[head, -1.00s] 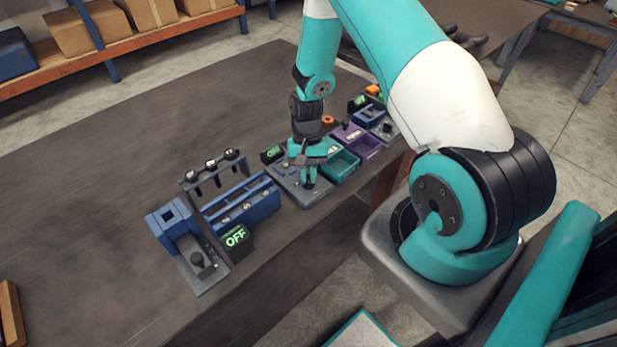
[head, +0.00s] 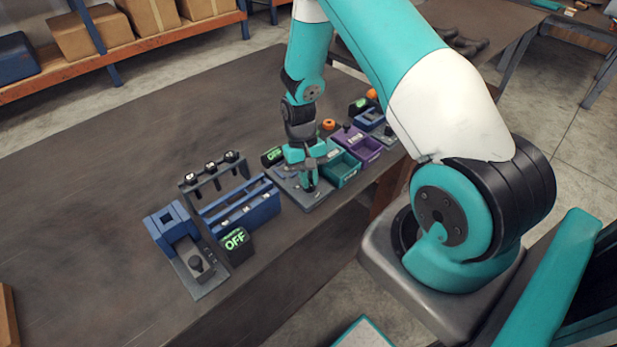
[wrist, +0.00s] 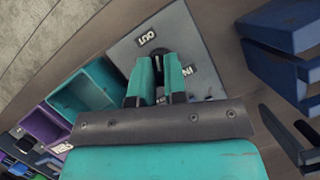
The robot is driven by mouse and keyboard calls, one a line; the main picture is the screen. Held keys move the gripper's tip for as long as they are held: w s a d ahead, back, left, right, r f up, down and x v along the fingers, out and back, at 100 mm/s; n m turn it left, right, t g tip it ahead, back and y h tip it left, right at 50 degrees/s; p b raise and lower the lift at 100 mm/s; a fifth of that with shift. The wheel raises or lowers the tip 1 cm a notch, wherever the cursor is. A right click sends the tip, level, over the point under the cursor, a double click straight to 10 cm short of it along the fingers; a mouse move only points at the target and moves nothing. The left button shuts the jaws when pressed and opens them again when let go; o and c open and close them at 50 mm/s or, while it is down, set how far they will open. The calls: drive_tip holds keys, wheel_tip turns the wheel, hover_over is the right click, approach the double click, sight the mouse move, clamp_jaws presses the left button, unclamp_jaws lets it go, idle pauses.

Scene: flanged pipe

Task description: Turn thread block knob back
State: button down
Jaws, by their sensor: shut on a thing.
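The thread block is a grey plate (head: 316,200) near the front edge of the table in the head view. The plate (wrist: 185,30) also shows in the wrist view, with an "OUT" label and a partly covered "IN" label. My gripper (head: 309,186) points down over this plate. In the wrist view my gripper (wrist: 160,92) has its teal fingers close together, shut on the knob. The knob itself is almost wholly hidden by the fingers. A small dark display with green letters (head: 272,156) stands at the block's back left.
A teal bin (head: 344,170) and a purple bin (head: 365,148) stand just right of the block. A blue rack (head: 245,208) with dark posts stands to its left. Further left are a blue fixture (head: 170,226) and an "OFF" display (head: 235,241). The table's back left is clear.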

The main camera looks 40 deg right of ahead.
drive_tip(key=c, duration=1.2)
unclamp_jaws()
drive_tip(key=shift+s+a+f, duration=0.1)
drive_tip(key=shift+s+f, duration=0.05)
drive_tip(key=shift+s, duration=0.05)
drive_tip(key=shift+o, duration=0.2)
drive_tip(key=shift+w, duration=0.2)
drive_tip(key=shift+w+r, duration=0.1)
drive_tip(key=shift+r, duration=0.25)
drive_tip(key=b+v, duration=0.3)
drive_tip(key=v, duration=1.3)
drive_tip(key=shift+d+r+b, duration=0.2)
drive_tip(key=shift+r+b, duration=0.15)
drive_tip(key=shift+w, duration=0.1)
